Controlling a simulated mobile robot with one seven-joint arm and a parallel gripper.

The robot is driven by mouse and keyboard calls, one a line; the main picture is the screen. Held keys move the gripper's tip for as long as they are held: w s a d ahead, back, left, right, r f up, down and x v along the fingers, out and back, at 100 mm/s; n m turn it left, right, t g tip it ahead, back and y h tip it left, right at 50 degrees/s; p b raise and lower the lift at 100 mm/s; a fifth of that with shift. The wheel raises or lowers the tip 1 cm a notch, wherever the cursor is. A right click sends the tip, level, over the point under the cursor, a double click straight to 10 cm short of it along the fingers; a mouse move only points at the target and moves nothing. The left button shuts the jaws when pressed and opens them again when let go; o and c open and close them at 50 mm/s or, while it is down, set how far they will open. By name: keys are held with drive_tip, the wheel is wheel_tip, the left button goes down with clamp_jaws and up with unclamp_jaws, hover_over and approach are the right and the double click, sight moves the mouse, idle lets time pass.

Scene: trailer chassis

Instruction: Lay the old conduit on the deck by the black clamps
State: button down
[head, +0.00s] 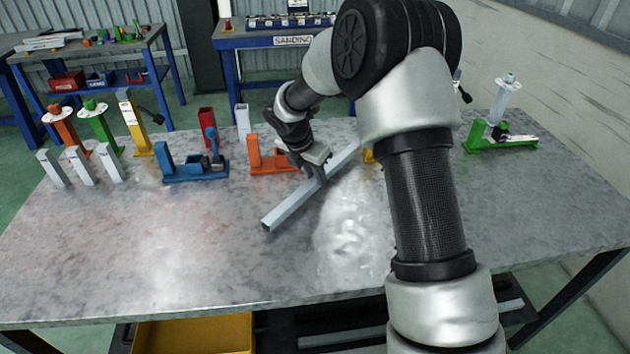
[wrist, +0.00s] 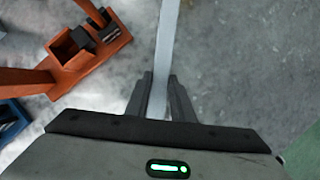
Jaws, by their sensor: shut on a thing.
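A long light-grey square tube, which looks like the conduit (head: 285,209), lies diagonally over the grey metal deck (head: 190,245). My gripper (head: 318,174) is shut on the tube around its middle. In the wrist view, the tube (wrist: 167,45) runs up and away between the two dark fingers (wrist: 159,98). I cannot tell whether the tube touches the deck or hangs just above it. Its far end is partly hidden by my arm. Black clamps are not clearly recognisable. A dark block (wrist: 88,38) sits at the orange bracket, left of the tube.
The orange bracket (head: 262,158) and a blue bracket (head: 190,170) stand left of my gripper. Coloured posts (head: 97,125) and white square stubs (head: 80,165) stand further left. A green fixture (head: 510,145) is at right. The front of the deck is clear.

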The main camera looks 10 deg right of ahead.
drive_tip(key=shift+f, duration=0.8)
drive_tip(key=shift+f, duration=0.1)
drive_tip(key=c, duration=1.5)
unclamp_jaws()
drive_tip(key=shift+c, duration=0.2)
